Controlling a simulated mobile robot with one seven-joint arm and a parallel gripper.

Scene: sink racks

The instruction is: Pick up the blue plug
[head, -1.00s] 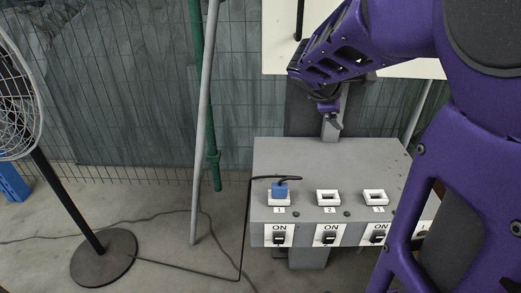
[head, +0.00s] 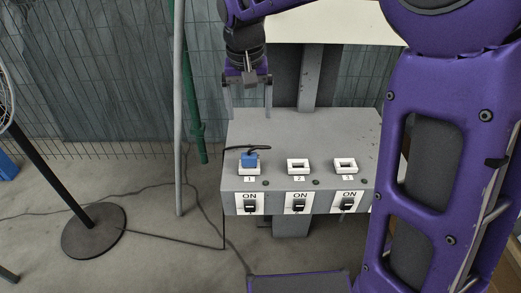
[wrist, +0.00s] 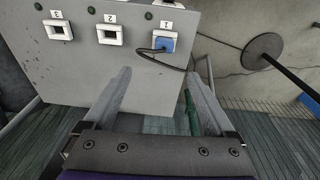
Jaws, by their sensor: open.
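The blue plug (head: 249,159) sits in the white socket marked 1 (head: 240,170), at the left of the grey box's top. A black cable runs from it. My gripper (head: 248,112) is above and behind the plug, fingers pointing down, open and empty. In the wrist view the plug (wrist: 164,44) is beyond the fingertips, between the lines of the two fingers. The gripper (wrist: 162,80) touches nothing there.
The grey box (head: 310,130) also carries empty sockets 2 (head: 298,160) and 3 (head: 345,159), and several ON switches on its front. A grey pole (head: 178,110) and a green pole (head: 193,90) stand left of it. A fan base (head: 93,232) is farther left.

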